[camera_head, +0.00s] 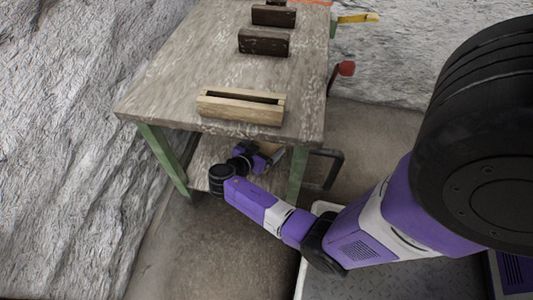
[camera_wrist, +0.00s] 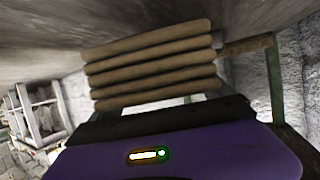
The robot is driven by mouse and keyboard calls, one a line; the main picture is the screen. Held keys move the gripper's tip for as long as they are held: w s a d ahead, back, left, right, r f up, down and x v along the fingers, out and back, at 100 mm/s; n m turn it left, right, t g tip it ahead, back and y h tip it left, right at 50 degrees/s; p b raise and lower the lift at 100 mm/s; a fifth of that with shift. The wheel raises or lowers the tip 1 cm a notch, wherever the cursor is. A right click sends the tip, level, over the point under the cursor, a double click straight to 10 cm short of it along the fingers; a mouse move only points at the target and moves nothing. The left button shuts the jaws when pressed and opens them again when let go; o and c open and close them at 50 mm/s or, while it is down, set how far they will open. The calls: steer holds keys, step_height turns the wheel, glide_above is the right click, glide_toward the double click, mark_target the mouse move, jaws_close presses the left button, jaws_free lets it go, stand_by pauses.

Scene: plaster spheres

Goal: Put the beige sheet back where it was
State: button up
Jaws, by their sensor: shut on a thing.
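The beige sheet (camera_wrist: 150,65) shows in the wrist view as a thick bundle of several folded layers, just beyond the dark edge of my gripper (camera_wrist: 165,108). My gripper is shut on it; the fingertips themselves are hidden. In the head view my gripper (camera_head: 268,157) is low under the front of the table, in the space over its lower shelf. Only a small beige patch (camera_head: 271,147) shows beside it there, partly covered by the tabletop. I cannot tell whether the sheet touches the shelf.
The worn table (camera_head: 190,70) has green legs (camera_head: 162,158) close to my arm and a lower shelf (camera_head: 205,155). On top lie a pale slotted wooden block (camera_head: 241,107) and dark blocks (camera_head: 264,43). A red-ended handle (camera_head: 346,69) sticks out at the right. Rough pale walls stand around.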

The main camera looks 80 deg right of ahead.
mark_target(266, 151)
steer(key=shift+f+b, duration=0.75)
steer(key=shift+f, duration=0.9)
steer(key=shift+f+b, duration=0.25)
steer(key=shift+b, duration=0.05)
steer(key=o, duration=1.6)
steer(key=shift+r, duration=0.1)
steer(key=shift+c, duration=0.2)
steer(key=shift+r+p, duration=0.25)
steer(key=shift+p, duration=0.2)
steer(key=p+v, duration=0.3)
steer(key=v, duration=0.9)
steer(key=shift+p, duration=0.3)
